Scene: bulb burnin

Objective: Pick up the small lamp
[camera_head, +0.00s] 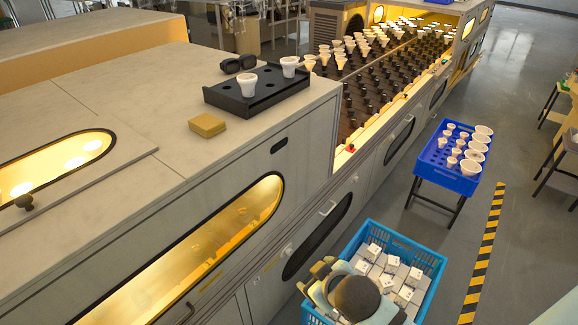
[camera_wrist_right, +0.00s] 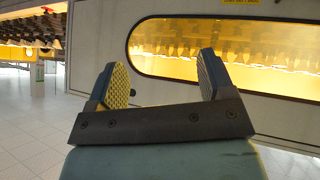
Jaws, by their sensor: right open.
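Several small white lamps (camera_head: 455,152) stand in the left part of a blue tray (camera_head: 430,164) on a dark stand, in the head view. Larger white cup-shaped lamps (camera_head: 470,168) stand along its right side. Two more white lamps (camera_head: 247,84) sit in a black holder (camera_head: 230,101) on the machine top. In the right wrist view, my right gripper (camera_wrist_right: 162,78) is open, with nothing between its fingers. It faces the machine's side with a glowing window; no lamp is near the fingers. My left gripper cannot be made out.
A light-blue crate (camera_head: 432,262) with white boxes stands at the lower centre, partly hidden by my arm. The long machine (camera_head: 235,170) fills the left, with racks of lamps behind. A yellow block (camera_head: 207,125) lies on its top. Open floor lies right of the striped line (camera_head: 485,260).

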